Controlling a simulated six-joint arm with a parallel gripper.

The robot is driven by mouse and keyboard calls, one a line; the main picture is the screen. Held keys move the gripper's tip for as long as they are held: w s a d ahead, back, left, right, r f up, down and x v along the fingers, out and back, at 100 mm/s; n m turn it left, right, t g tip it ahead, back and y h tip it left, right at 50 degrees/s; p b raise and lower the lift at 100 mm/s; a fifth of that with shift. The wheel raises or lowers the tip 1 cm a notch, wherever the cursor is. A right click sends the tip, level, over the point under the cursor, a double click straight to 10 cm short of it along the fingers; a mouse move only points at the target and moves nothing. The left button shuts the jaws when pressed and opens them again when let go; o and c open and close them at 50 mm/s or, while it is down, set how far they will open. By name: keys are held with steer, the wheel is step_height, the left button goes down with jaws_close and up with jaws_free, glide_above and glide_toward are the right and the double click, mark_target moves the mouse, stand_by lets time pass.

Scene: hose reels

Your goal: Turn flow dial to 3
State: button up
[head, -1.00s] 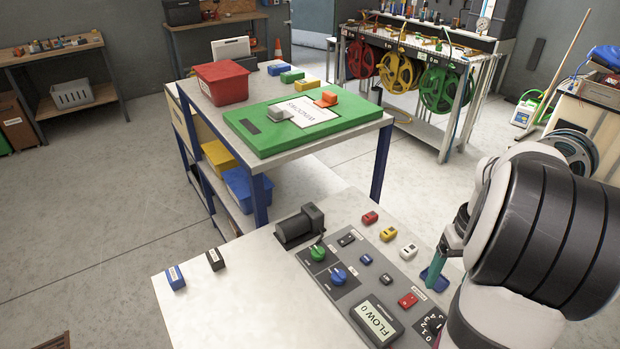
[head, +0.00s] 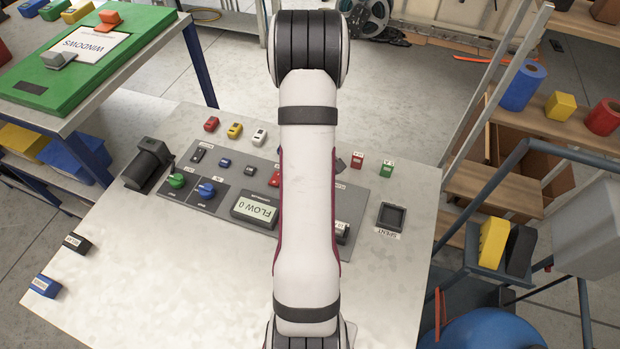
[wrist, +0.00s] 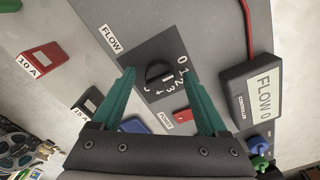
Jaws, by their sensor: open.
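The flow dial (wrist: 157,71) shows in the wrist view as a round black knob on a dark plate with white numbers and a FLOW label. My gripper (wrist: 160,77) has two teal fingers, spread apart. The knob appears between the fingertips, with no clear contact; the exact height above it is hard to judge. The controller display (wrist: 262,97) reads FLOW 0, and it also reads FLOW 0 in the head view (head: 255,209). In the head view my arm hides the gripper and most or all of the dial.
A red fuse (wrist: 40,62) marked 10 A lies left of the dial in the wrist view. A red POWER switch (wrist: 182,114) is near the right finger. Green (head: 177,181) and blue (head: 206,190) knobs sit left of the display.

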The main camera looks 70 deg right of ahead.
steer(key=shift+f, duration=0.1)
jaws_close()
stand_by(0.3)
steer(key=shift+m, duration=0.4)
steer(key=m, duration=1.3)
steer(key=shift+m, duration=1.9)
